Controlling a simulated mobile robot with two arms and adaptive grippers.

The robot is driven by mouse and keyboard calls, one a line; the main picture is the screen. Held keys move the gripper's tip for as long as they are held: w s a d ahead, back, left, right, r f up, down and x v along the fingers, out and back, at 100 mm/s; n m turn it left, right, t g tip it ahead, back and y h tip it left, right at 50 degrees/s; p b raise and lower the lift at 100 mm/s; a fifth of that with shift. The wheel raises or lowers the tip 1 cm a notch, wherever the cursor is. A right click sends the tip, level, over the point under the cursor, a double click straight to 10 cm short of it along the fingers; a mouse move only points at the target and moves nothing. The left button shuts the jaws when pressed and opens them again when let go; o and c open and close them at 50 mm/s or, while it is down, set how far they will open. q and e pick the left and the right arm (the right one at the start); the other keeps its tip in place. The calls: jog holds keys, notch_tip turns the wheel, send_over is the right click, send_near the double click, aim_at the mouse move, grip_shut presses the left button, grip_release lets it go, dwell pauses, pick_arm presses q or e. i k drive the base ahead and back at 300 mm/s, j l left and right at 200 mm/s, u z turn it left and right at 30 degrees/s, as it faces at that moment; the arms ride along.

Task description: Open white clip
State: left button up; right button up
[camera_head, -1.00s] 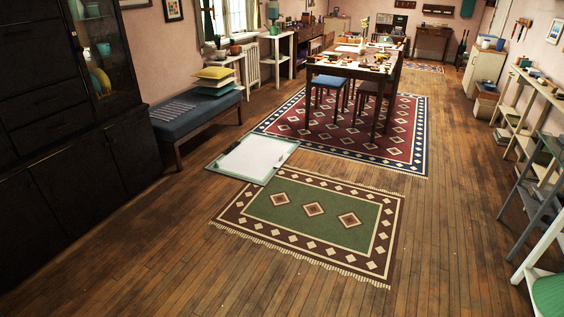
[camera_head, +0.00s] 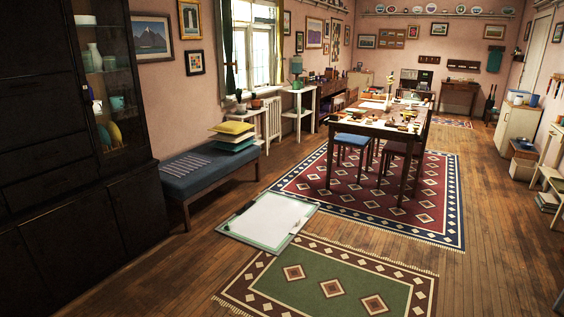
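I cannot make out a white clip in the head view. Many small items lie on the dark wooden table (camera_head: 375,127) in the middle of the room, too small to tell apart. Neither of my grippers shows in the picture.
A white board with a pale green border (camera_head: 268,220) lies on the floor near the green rug (camera_head: 335,277). A blue bench (camera_head: 205,172) with cushions stands left. A dark cabinet (camera_head: 85,215) fills the left side. A blue stool (camera_head: 351,139) stands at the table. Wooden floor is open at right.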

aim_at(300, 223)
jog(key=i+l+z, duration=0.1)
jog(key=i+z, duration=0.35)
jog(key=i, duration=1.6)
